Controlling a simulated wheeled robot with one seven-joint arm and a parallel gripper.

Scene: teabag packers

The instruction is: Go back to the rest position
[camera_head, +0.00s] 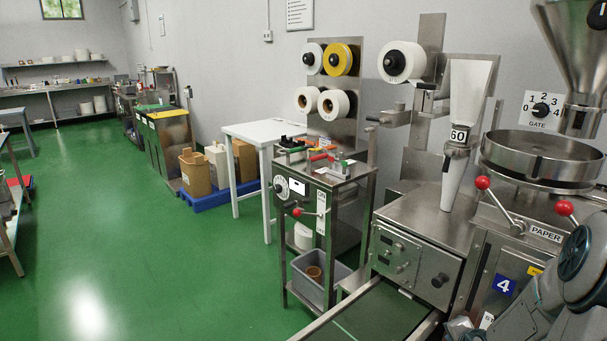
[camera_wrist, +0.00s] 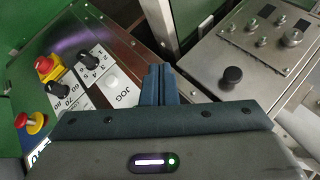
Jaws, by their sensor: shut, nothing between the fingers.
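My gripper (camera_wrist: 160,80) shows in the wrist view with its two dark fingers together and nothing between them. It points past a control panel with a JOG button (camera_wrist: 118,80), dials and red knobs on the left. A steel control box with a black knob (camera_wrist: 232,76) is on the right. The fingers appear apart from both, though the exact gap is hard to tell. In the head view my arm is at the lower right, in front of the packing machine (camera_head: 425,215), and hides part of its front.
A red-knobbed lever (camera_head: 483,183) and another red knob (camera_head: 564,208) stick out near my arm. A dark conveyor belt (camera_head: 375,322) runs below the machine. A steel cart (camera_head: 325,195) and white table (camera_head: 262,133) stand further back. The green floor (camera_head: 150,240) at left is mostly clear.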

